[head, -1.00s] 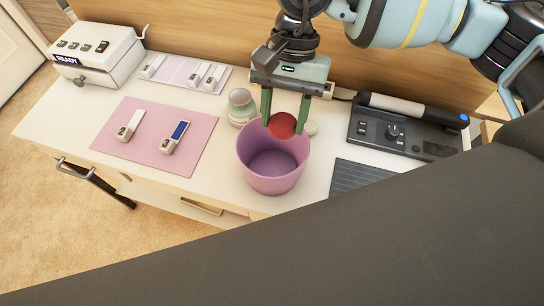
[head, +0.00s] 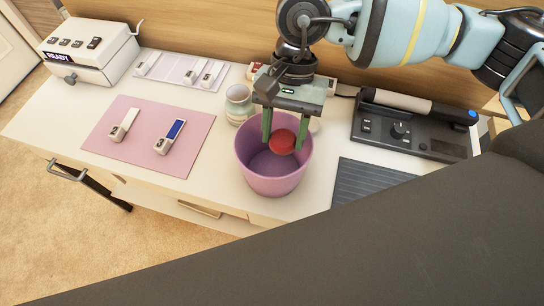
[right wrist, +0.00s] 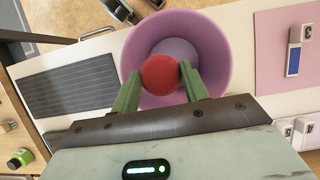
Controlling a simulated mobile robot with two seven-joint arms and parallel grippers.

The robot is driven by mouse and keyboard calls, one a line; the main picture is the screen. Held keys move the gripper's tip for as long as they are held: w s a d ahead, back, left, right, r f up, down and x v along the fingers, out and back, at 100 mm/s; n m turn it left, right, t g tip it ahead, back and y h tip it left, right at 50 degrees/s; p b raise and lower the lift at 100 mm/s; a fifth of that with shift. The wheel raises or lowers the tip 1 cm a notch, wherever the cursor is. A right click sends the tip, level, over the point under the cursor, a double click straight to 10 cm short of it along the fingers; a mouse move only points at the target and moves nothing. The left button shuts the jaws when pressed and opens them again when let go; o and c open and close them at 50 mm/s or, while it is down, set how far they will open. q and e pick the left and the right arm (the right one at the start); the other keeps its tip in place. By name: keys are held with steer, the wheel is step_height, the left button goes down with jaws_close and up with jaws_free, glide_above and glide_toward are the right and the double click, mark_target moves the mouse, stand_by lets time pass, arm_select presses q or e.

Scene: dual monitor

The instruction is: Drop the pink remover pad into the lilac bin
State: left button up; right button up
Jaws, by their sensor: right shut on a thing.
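The remover pad (head: 281,142) looks like a small round red disc. My right gripper (head: 284,146) is shut on it, with one green finger on each side, pointing down. The lilac bin (head: 272,185) stands upright on the white counter, open at the top. The pad and fingertips are over the bin's mouth, near its back rim; I cannot tell exactly how far they reach below the rim. In the right wrist view the pad (right wrist: 159,75) sits between the fingertips, with the bin (right wrist: 216,52) behind it. My left gripper is not in view.
A jar (head: 238,105) stands close behind the bin, to its left. A pink mat (head: 188,140) with two small devices lies to the left. A dark console (head: 420,138) and a dark ribbed mat (head: 360,182) lie to the right. A white READY box (head: 92,62) is at far left.

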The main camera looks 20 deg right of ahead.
steer(key=o, duration=1)
steer(key=shift+c, duration=0.2)
steer(key=v, duration=0.8)
steer(key=shift+s+f, duration=0.1)
steer(key=shift+f, duration=0.05)
